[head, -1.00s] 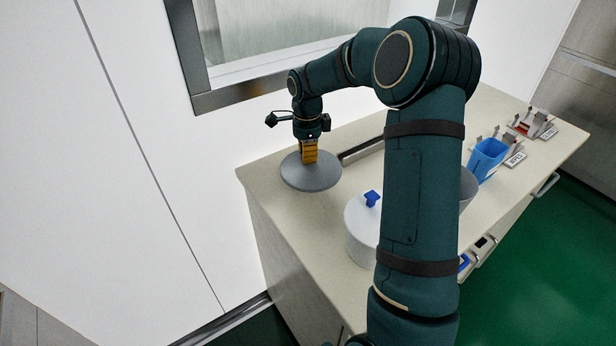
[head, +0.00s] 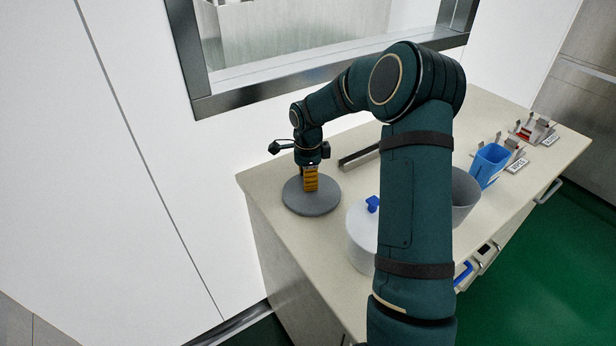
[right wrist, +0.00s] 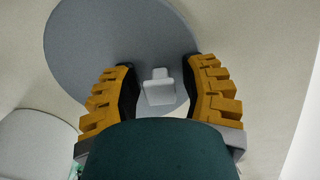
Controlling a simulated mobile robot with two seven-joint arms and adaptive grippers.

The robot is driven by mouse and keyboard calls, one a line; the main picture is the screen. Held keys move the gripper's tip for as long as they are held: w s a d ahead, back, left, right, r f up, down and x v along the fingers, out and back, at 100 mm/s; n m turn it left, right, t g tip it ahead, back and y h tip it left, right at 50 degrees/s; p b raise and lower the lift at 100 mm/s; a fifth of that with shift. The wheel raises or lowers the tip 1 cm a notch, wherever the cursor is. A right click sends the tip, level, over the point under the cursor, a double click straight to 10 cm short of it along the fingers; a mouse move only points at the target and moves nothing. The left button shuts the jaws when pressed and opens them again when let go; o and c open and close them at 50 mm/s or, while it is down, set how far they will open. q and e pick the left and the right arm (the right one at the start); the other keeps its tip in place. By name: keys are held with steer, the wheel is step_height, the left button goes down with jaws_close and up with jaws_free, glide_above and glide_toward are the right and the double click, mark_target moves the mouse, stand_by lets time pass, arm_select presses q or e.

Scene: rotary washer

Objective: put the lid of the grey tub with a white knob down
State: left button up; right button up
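The grey round lid (head: 298,205) lies flat on the left end of the counter, and it looks to be resting on the top. Its white knob (right wrist: 158,92) shows in the right wrist view. My right gripper (head: 311,183) points down over the lid with its yellow fingers. In the right wrist view the fingers (right wrist: 160,80) stand open on both sides of the knob, with a gap to each side. The grey tub (head: 465,196) stands uncovered on the counter, partly hidden behind my right arm. My left gripper is not in view.
A white tub with a blue-knobbed lid (head: 361,236) stands to the right of the grey lid, partly behind my arm. A blue container (head: 488,165) and small holders (head: 535,131) are farther right. A dark slotted bar (head: 358,157) lies behind the lid.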

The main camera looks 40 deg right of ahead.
steer(key=shift+r, duration=0.1)
steer(key=shift+r, duration=0.2)
step_height(320, 180, up, 12)
steer(key=p, duration=0.1)
steer(key=shift+p, duration=0.4)
steer(key=shift+f, duration=0.1)
stand_by(0.3)
